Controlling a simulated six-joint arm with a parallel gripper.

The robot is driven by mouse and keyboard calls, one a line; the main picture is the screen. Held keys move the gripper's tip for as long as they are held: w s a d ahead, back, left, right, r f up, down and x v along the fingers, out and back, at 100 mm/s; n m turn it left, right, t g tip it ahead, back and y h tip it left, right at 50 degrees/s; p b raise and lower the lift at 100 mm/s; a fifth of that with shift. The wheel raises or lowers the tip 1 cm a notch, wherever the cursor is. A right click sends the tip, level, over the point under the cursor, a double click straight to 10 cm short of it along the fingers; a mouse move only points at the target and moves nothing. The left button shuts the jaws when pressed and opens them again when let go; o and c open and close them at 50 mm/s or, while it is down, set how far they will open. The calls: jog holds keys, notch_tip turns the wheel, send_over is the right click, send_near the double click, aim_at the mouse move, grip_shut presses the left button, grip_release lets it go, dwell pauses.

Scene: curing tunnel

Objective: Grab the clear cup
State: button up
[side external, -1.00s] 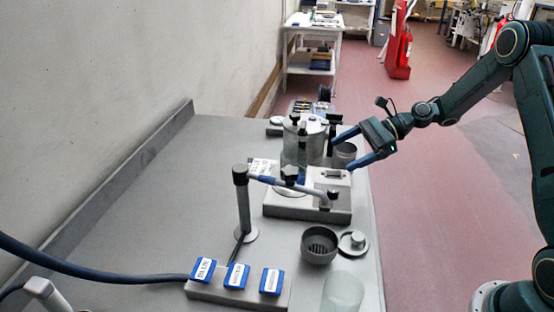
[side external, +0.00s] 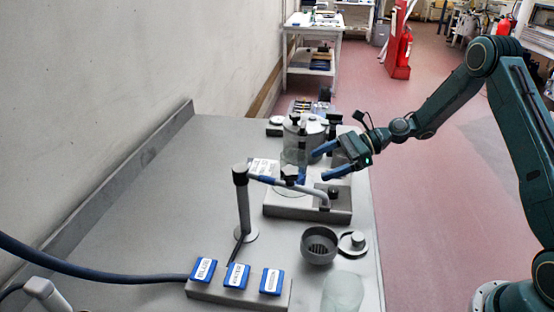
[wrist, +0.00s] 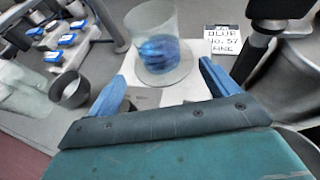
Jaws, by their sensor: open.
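A clear cup (wrist: 155,38) with blue showing in its lower part stands on a pale round plate (wrist: 178,80) in the wrist view. In the side view the cup (side external: 294,158) is partly hidden by the fixture's arm. My gripper (side external: 319,165) is open and empty, just right of the cup, its fingers pointing towards it. In the wrist view my gripper (wrist: 162,72) has one blue finger on each side, with the cup beyond the fingertips and roughly between them. I see no contact.
Another translucent vessel (side external: 343,292), a dark bowl (side external: 319,245) and blue labelled blocks (side external: 237,276) are nearer the camera.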

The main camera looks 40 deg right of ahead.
aim_at(301, 172)
jog(key=shift+x, duration=1.05)
jog(key=shift+a, duration=0.1)
jog(key=shift+x, duration=2.55)
jog(key=shift+c, duration=0.3)
jog(key=c, duration=1.1)
